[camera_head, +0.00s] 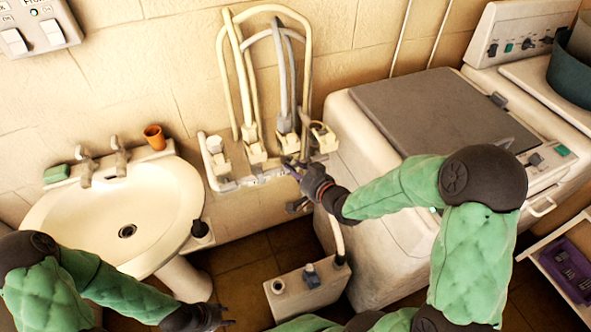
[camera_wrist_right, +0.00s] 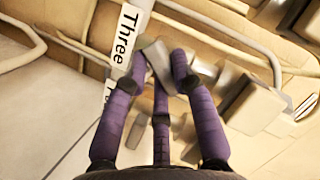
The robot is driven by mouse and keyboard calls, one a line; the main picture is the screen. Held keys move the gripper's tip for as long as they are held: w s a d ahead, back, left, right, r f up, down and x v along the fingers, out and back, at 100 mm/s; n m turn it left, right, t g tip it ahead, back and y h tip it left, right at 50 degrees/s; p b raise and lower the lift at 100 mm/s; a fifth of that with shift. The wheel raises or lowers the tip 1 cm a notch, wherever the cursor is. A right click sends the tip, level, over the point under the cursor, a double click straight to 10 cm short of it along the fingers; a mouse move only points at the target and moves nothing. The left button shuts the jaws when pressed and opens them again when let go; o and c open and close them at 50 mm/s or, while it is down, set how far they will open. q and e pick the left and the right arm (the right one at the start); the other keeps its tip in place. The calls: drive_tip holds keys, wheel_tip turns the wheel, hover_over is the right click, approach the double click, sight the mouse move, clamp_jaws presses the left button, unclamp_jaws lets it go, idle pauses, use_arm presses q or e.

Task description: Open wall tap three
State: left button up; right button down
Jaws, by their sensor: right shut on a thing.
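The wall taps sit on a white rail (camera_head: 262,178) right of the basin, with hoses rising from them. My right gripper (camera_head: 294,168) is at the right end of this rail. In the right wrist view its purple fingers (camera_wrist_right: 162,75) are shut on the grey lever of tap three (camera_wrist_right: 156,58). A white label reading "Three" (camera_wrist_right: 127,36) is beside the lever. The fingers hide part of the lever, and how far it is turned cannot be told. My left gripper (camera_head: 226,316) is low at the bottom edge, away from the taps; its fingers are too small to judge.
A white basin (camera_head: 150,205) with two taps stands at left, with a terracotta cup (camera_head: 155,137) and a green soap (camera_head: 57,173) on its rim. A washing machine (camera_head: 370,220) is close to my right arm. A grey box (camera_head: 300,297) with a hose stands below the taps.

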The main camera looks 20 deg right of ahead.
drive_tip(key=shift+a+r+n+g+h+b, duration=0.1)
drive_tip(key=shift+n+g+h+b, duration=0.1)
drive_tip(key=shift+n+h, duration=0.9)
drive_tip(key=shift+a+r+n+g+h+b, duration=0.15)
drive_tip(key=shift+n+h, duration=0.55)
drive_tip(key=shift+n, duration=0.7)
drive_tip(key=shift+d+f, duration=0.1)
drive_tip(key=shift+d, duration=0.05)
drive_tip(key=c, duration=1)
unclamp_jaws()
drive_tip(key=v, duration=1.2)
